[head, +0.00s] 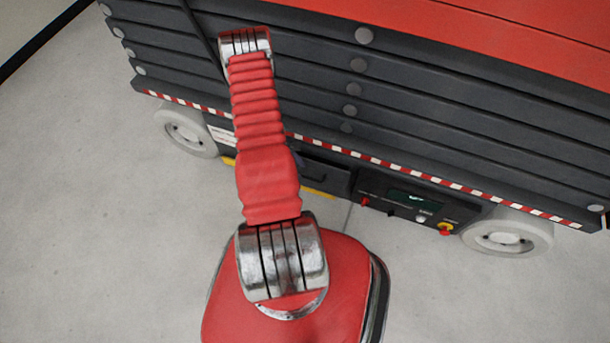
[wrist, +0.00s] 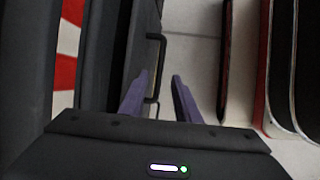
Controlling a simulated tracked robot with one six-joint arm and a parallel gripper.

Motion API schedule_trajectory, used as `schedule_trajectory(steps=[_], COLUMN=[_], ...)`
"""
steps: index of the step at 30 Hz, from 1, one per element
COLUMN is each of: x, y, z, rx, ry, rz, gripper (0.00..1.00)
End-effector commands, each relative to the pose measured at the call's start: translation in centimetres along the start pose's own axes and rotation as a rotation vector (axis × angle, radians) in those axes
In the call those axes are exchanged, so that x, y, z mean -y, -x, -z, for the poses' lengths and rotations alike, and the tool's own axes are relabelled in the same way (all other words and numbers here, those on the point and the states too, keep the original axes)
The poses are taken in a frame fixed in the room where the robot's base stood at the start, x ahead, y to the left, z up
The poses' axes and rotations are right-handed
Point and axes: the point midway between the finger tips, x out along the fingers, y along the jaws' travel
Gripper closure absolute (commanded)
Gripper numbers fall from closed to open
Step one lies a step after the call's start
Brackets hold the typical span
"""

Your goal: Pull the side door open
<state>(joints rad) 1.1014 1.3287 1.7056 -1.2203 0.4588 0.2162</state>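The side door (head: 325,178) is a dark panel low on the machine's side, partly hidden behind my red arm in the head view. In the wrist view the dark door face (wrist: 140,40) runs along the left, with a thin black bar handle (wrist: 160,50) standing out from it. My gripper (wrist: 160,75) is open, with its two purple fingers apart. The handle shows in the gap between the fingers, closer to the left finger. I cannot tell whether a finger touches it. In the head view my gripper is almost wholly hidden by the arm.
The machine has dark stacked beams (head: 440,110), a red top (head: 480,40) and a red-white striped edge (head: 420,175). A control panel (head: 410,203) with a red knob lies right of the door. Pale wheels (head: 508,233) stand at both ends. Grey floor (head: 100,230) is clear at left.

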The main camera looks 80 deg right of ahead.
Motion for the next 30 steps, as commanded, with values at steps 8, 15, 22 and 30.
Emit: schedule_trajectory(steps=[8, 15, 22, 30], x=[0.0, 0.0, 0.0, 0.0], y=[-3.6, -6.1, -6.9, -6.9], z=[0.0, 0.0, 0.0, 0.0], rx=[0.001, 0.000, 0.000, 0.000], ry=[-0.001, -0.001, -0.001, -0.001], rz=[0.001, 0.001, 0.000, 0.000], gripper=[0.71, 0.71, 0.71, 0.74])
